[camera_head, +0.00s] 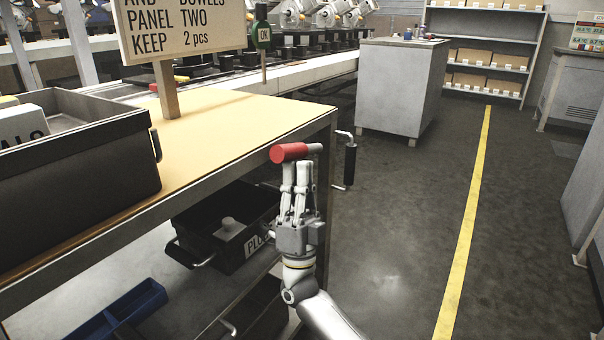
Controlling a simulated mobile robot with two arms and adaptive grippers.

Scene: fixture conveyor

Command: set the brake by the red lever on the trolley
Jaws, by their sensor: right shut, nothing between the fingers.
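The red lever (288,153) is a short red cylinder on a grey shaft at the right side of the trolley (325,125), just below its top edge. My right gripper (299,168) points up at the lever from below. Its fingers are shut with nothing between them. The fingertips are right at the underside of the lever; I cannot tell whether they touch it. The fingers hide part of the trolley's corner leg. My left gripper is not in view.
A black crank handle (350,163) sticks out right of the lever. A dark bin (80,175) and a signboard (182,28) stand on the trolley top. A black box (205,240) sits below. A grey cabinet (395,92) stands behind. The floor right of the trolley is clear.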

